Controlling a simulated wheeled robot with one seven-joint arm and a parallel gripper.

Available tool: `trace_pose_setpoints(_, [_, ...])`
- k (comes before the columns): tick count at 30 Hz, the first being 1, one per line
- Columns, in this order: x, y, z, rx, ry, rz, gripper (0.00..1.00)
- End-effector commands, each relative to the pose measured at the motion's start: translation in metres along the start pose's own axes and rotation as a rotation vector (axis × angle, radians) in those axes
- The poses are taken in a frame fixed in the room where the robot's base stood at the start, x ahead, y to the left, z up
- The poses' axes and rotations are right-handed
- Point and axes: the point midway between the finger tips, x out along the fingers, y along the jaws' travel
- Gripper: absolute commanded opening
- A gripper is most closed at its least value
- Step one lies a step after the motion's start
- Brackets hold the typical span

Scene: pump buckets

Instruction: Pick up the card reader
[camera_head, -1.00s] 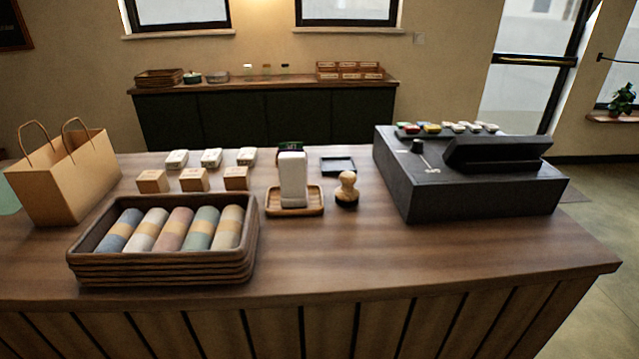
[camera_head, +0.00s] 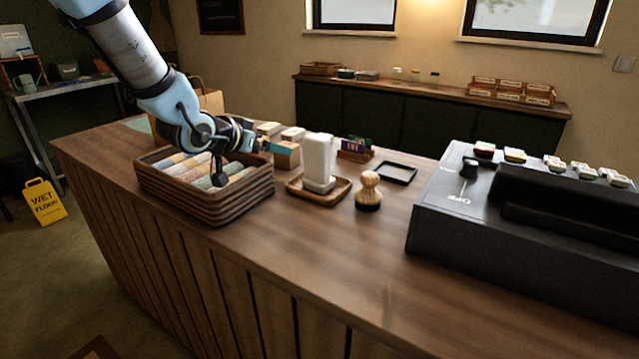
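The card reader (camera_head: 318,157) appears to be the white upright device standing on a small wooden tray (camera_head: 338,191) on the counter. Only a pale blank side of it faces me. My gripper (camera_head: 241,165) hangs over the wicker basket (camera_head: 217,207) of rolled cloths, to the left of the card reader and apart from it. One finger points down over the cloths and the other reaches to the right, so it looks open, with nothing seen between the fingers.
Small boxes (camera_head: 287,154) sit behind my gripper. A dark shallow tray (camera_head: 395,172) and a black cash register (camera_head: 540,225) lie to the right. The counter's front middle is clear.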

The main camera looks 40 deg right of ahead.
Motion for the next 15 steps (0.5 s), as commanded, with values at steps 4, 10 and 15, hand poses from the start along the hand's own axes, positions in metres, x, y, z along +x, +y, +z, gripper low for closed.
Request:
trace_pose_setpoints(4, [0.024,0.047,-0.018,0.041,0.091,0.116,1.0])
trace_pose_setpoints(10, [0.051,0.061,-0.027,0.047,0.11,0.141,1.0])
trace_pose_setpoints(15, [0.073,0.063,-0.029,0.047,0.11,0.138,1.0])
